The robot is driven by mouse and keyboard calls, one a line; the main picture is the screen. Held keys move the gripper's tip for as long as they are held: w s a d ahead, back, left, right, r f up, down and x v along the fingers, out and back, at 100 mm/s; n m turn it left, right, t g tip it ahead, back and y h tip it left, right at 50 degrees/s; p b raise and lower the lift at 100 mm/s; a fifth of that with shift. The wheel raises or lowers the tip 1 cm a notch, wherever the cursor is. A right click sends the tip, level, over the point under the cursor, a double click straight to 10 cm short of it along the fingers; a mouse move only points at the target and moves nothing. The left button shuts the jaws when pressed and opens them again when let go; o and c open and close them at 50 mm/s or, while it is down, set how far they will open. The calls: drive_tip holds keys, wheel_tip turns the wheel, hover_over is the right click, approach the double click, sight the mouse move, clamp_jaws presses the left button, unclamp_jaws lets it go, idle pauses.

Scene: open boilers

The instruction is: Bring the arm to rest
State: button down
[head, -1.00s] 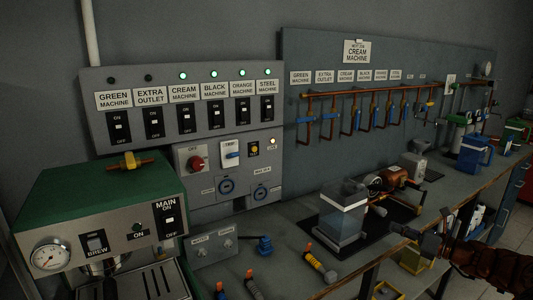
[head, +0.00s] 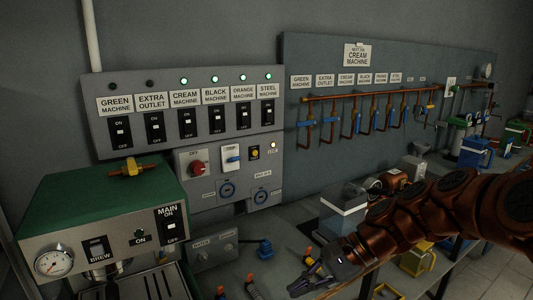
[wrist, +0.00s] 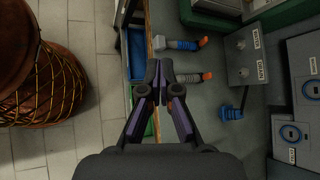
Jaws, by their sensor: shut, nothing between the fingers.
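My gripper (head: 312,282) shows in the head view at the front edge of the bench, at the end of my copper-coloured arm, which reaches in from the right. In the wrist view my gripper (wrist: 160,88) has its two dark fingers together with nothing between them. It hangs over the bench's wooden front edge (wrist: 149,30).
The green espresso machine (head: 105,205) stands at the left. A switch panel (head: 190,115) and a pipe board (head: 400,90) with valves line the wall.

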drive_tip(key=s+d+f+n+h, duration=0.2)
drive_tip(key=s+d+n+h, duration=0.1)
drive_tip(key=s, duration=0.4)
drive_tip(key=s+d+f+n+h, duration=0.2)
drive_tip(key=s+d+n+h, duration=0.1)
drive_tip(key=s, duration=0.5)
drive_tip(key=s+d+f+n+g+h+p, duration=0.1)
drive_tip(key=s+d+n+h, duration=0.3)
drive_tip(key=s, duration=0.4)
drive_tip(key=shift+d+f, duration=0.65)
drive_tip(key=shift+d, duration=0.1)
